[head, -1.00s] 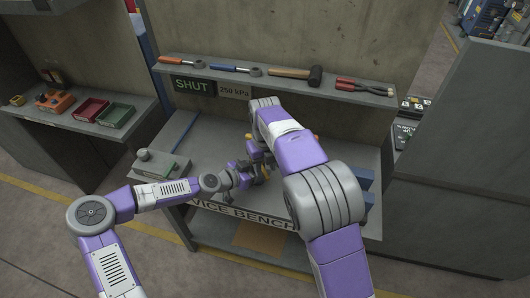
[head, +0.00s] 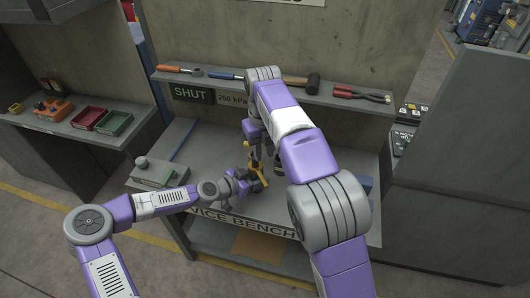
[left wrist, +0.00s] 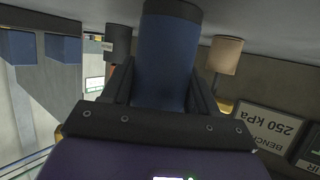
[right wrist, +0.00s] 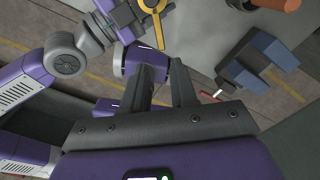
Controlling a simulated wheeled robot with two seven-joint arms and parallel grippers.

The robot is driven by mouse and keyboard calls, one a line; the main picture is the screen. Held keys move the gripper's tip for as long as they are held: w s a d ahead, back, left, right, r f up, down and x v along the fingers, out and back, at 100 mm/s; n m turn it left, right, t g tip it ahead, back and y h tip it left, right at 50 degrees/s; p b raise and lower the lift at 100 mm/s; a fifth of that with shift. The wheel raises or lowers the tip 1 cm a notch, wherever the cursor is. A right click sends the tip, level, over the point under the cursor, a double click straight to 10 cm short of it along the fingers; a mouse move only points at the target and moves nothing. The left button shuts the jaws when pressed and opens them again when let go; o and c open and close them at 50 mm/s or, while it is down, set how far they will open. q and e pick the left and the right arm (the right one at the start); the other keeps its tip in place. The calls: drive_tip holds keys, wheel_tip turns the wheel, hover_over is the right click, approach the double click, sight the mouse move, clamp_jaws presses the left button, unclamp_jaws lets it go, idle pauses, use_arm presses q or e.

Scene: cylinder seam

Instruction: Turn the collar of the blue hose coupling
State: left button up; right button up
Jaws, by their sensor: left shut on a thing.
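My left gripper (left wrist: 160,95) is shut on a thick blue cylinder in the left wrist view, the blue hose coupling (left wrist: 168,60), with one finger on each side. In the head view my left gripper (head: 240,185) is low over the bench front. A yellow piece with arms (head: 257,174) is beside it; it also shows as a ring with arms in the right wrist view (right wrist: 158,30). I cannot tell whether this is the collar. My right gripper (right wrist: 168,70) has a gap between its fingers, with nothing held, apart from the yellow piece.
The bench (head: 205,150) bears a grey box (head: 158,173) at left and blue blocks (right wrist: 262,60) at right. A tool shelf (head: 300,92) runs behind, above a SHUT display (head: 192,95) and a 250 kPa plate (head: 232,100). My right arm covers much of the bench.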

drive_tip(key=shift+d+f+n, duration=0.2)
drive_tip(key=shift+d+n, duration=0.1)
drive_tip(key=shift+n, duration=0.2)
clamp_jaws()
drive_tip(key=n+y, duration=0.5)
drive_tip(key=n, duration=1.6)
approach(262, 178)
drive_tip(key=d+r, duration=0.1)
drive_tip(key=d, duration=0.3)
drive_tip(key=s+d+n+t+y, duration=0.15)
drive_tip(key=d+n, duration=0.35)
drive_tip(key=n, duration=1)
drive_tip(key=a+f, duration=0.9)
drive_tip(key=shift+w+t, duration=0.35)
drive_tip(key=shift+w, duration=0.05)
